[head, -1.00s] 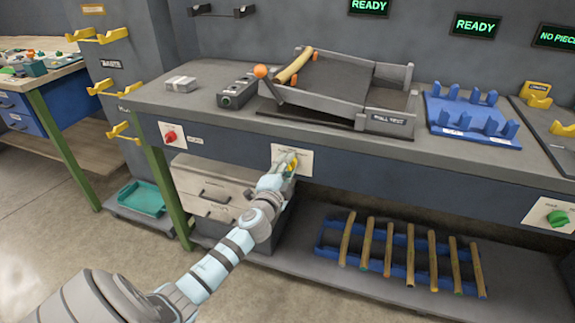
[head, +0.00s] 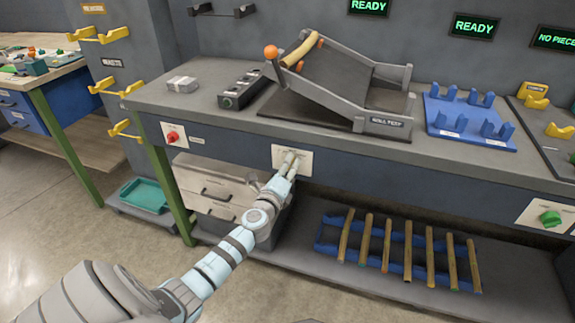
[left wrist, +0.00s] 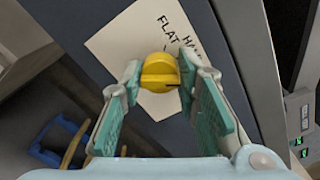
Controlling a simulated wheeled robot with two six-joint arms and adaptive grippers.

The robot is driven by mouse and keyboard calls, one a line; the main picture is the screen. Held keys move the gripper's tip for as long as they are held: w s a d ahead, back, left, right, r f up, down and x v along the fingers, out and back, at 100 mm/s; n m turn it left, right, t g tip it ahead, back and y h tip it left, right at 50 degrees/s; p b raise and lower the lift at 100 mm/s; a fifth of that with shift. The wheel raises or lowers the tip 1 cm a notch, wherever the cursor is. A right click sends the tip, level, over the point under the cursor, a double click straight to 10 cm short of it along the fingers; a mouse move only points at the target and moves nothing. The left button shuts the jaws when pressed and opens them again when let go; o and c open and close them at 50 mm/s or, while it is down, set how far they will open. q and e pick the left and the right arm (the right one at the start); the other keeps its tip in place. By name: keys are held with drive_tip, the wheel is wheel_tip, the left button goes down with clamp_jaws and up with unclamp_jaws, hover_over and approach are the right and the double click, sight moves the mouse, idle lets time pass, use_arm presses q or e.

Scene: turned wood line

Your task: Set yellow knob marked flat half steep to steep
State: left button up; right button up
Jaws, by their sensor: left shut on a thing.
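The yellow knob (left wrist: 160,72) sits on a pale plate (left wrist: 118,42) on the front of the bench. The wrist view shows the words FLAT and the start of HALF; the word STEEP cannot be made out. A dark mark on the knob points toward the right of that view. My left gripper (head: 291,160) is shut on the knob, with a fingertip on either side of it. In the head view the fingers hide most of the knob, but the plate (head: 279,151) shows around them. My right gripper is not in view.
Above the knob, the roll test ramp (head: 345,80) stands tilted on the bench with a yellow wooden piece (head: 302,48) near its top. A red knob (head: 172,137) is to the left, a green knob (head: 550,218) to the right. A blue rack (head: 327,236) with several sticks lies below.

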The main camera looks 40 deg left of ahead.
use_arm(q)
drive_tip(key=shift+m, duration=1.1)
drive_tip(key=o, duration=1.2)
drive_tip(key=shift+c, duration=0.2)
drive_tip(key=v, duration=1.2)
